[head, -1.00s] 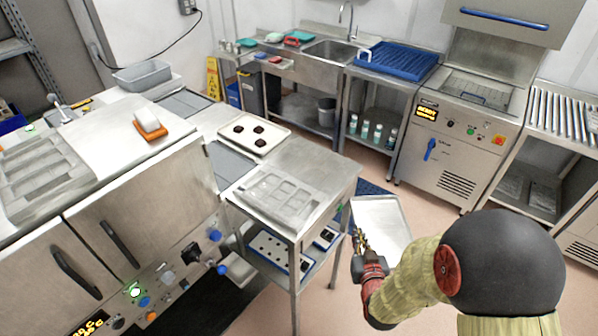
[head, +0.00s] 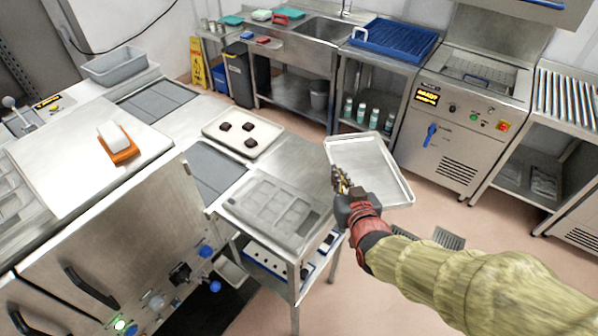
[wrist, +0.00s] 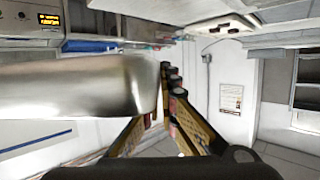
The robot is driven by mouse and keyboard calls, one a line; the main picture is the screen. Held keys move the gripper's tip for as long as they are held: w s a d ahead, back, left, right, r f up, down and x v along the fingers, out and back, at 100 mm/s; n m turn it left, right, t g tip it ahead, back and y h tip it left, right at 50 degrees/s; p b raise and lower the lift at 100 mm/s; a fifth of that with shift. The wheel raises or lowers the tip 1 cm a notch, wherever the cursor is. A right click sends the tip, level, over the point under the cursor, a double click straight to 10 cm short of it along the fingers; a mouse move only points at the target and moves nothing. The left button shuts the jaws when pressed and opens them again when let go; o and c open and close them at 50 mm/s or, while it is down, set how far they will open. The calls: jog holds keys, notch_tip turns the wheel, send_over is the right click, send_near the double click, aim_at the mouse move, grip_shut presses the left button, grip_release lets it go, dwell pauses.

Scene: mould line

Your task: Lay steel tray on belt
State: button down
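A shallow, empty steel tray (head: 370,168) is held out over the floor, to the right of the steel side table. My gripper (head: 343,184) is shut on its near left edge. In the wrist view the tray (wrist: 75,92) fills the left side as a blurred metal wall, its end at the fingers of my gripper (wrist: 165,120). The grey belt (head: 213,172) shows beyond the side table, left of the tray. Another belt stretch (head: 158,103) shows further back. Between these stretches lies a cream tray (head: 266,146) with three dark pieces.
The side table (head: 300,160) carries a flat metal mould plate (head: 270,208) and stands between my gripper and the machine. An orange-based white block (head: 118,145) sits on the machine top. A sink bench (head: 300,60) and a blue rack (head: 395,47) stand at the back.

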aim_at(336, 160)
jog(key=x, duration=0.3)
jog(key=d+x, duration=0.1)
jog(key=x, duration=0.2)
jog(key=d+f+b+x, duration=0.1)
jog(key=x, duration=0.2)
jog(key=shift+w+a+f, duration=0.1)
jog(key=shift+w+f, duration=0.05)
jog(key=shift+w, duration=0.05)
jog(key=w+f, duration=0.2)
jog(key=w+f+b, duration=0.1)
jog(key=w+f, duration=0.1)
jog(key=shift+f, duration=0.25)
jog(key=shift+w+f, duration=0.35)
jog(key=shift+f, duration=0.2)
jog(key=shift+f+b, duration=0.3)
jog(key=shift+f, duration=1.25)
jog(key=shift+f, duration=0.1)
jog(key=c, duration=2.6)
grip_release()
jog(key=shift+f, duration=0.15)
jog(key=o, duration=0.6)
jog(key=shift+c, duration=0.2)
